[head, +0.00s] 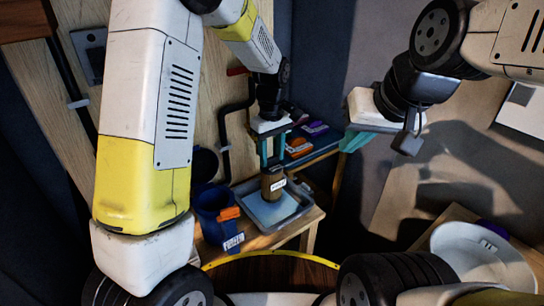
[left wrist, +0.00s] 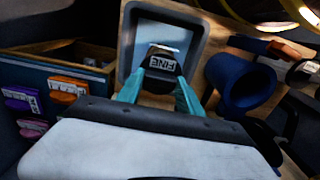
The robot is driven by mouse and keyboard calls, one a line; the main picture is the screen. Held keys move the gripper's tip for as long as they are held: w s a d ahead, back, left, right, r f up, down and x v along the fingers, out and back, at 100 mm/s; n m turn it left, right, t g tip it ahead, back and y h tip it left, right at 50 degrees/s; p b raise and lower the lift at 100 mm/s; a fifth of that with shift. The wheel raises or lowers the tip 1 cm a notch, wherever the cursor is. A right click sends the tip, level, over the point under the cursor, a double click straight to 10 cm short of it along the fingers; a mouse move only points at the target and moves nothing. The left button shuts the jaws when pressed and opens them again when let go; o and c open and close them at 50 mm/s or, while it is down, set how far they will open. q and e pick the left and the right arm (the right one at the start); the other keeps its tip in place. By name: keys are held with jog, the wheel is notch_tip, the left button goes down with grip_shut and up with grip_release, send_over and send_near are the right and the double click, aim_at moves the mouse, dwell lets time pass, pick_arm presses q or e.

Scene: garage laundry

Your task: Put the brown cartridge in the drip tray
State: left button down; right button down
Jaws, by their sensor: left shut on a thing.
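The brown cartridge (head: 273,186) is a small dark cylinder with a white label. My left gripper (head: 270,153) is shut on its upper part and holds it upright over the drip tray (head: 258,210), a shallow grey-blue rectangular tray. I cannot tell whether the cartridge's base touches the tray floor. In the left wrist view the cartridge's label (left wrist: 162,64) reads "FINE" between the teal fingers, with the tray (left wrist: 160,30) behind it. My right gripper (head: 354,138) is empty, off to the right and away from the tray; its finger gap does not show clearly.
A dark blue container (head: 212,207) stands close to the tray's left side, also in the left wrist view (left wrist: 243,82). An orange-labelled item (head: 229,213) is by it. Orange and purple packs (head: 298,147) lie on a shelf behind. A white basin (head: 480,255) is at lower right.

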aim_at(272, 165)
pick_arm(q)
jog(key=shift+f, duration=2.05)
jog(key=c, duration=0.8)
grip_release()
jog(key=shift+o, duration=0.2)
notch_tip(272, 165, up, 12)
jog(key=shift+r, duration=0.15)
